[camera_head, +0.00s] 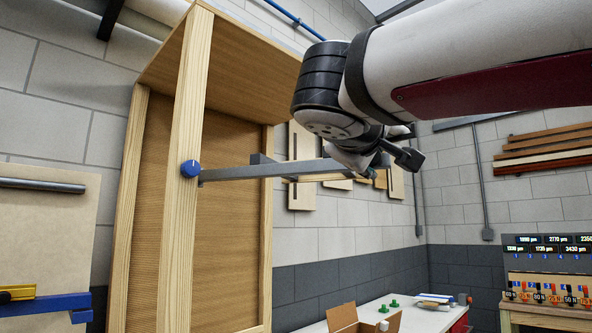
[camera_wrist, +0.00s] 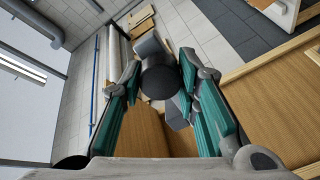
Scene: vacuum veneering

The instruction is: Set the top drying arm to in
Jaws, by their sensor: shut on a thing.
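The top drying arm (camera_head: 260,170) is a grey bar on a tall wooden frame (camera_head: 183,200). A blue round knob (camera_head: 190,168) sits at its left end on the front post. The bar stretches level to the right, with short grey uprights on it. My gripper (camera_head: 372,168) is at the bar's right end, which it partly hides. In the wrist view, the teal fingers of my gripper (camera_wrist: 160,72) are closed around a dark round knob (camera_wrist: 159,84), with grey parts of the drying arm (camera_wrist: 148,46) behind it.
A white table (camera_head: 420,318) with an open cardboard box (camera_head: 362,322) and small green pieces stands low at the right. A display rack (camera_head: 548,275) is at the far right. A blue clamp bar (camera_head: 45,305) is at the lower left. Wooden boards hang on the back wall.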

